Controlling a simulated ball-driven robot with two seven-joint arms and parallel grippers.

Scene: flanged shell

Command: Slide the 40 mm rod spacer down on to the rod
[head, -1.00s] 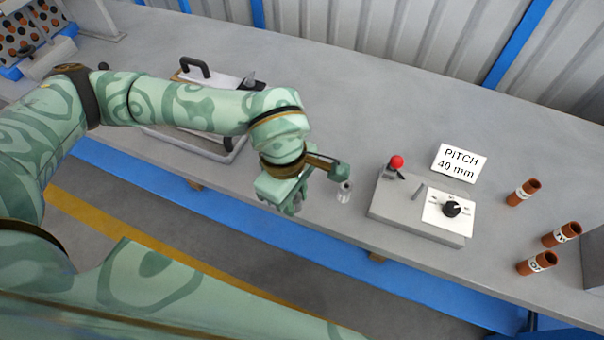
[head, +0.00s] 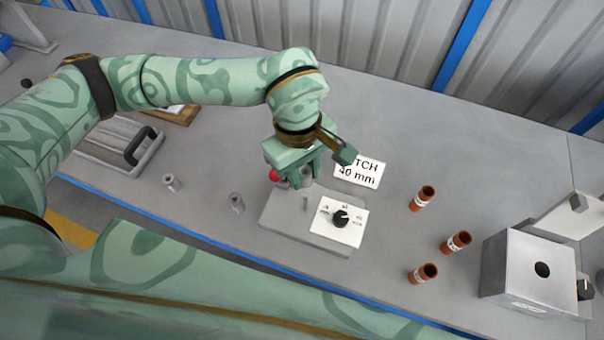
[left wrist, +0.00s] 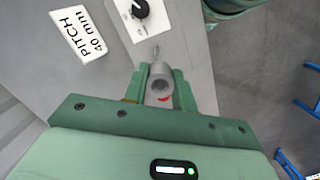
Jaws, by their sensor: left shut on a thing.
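My left gripper (head: 307,179) is shut on a grey tubular spacer, hardly visible in the head view. The spacer (left wrist: 158,88) shows between the fingers in the left wrist view, its round open end towards the camera. I cannot read its size. The gripper is above the back of the grey fixture block (head: 275,216), beside the red ball (head: 273,175). The short rod (head: 305,202) stands on the block, nearer than the gripper. In the left wrist view the rod (left wrist: 155,50) shows just beyond the spacer; the spacer appears apart from it. My right gripper is not in view.
Two grey tubes (head: 170,182) stand left of the block. A black knob (head: 341,218) is on its white panel. Several brown tubes (head: 422,198) and a metal box (head: 530,272) are to the right.

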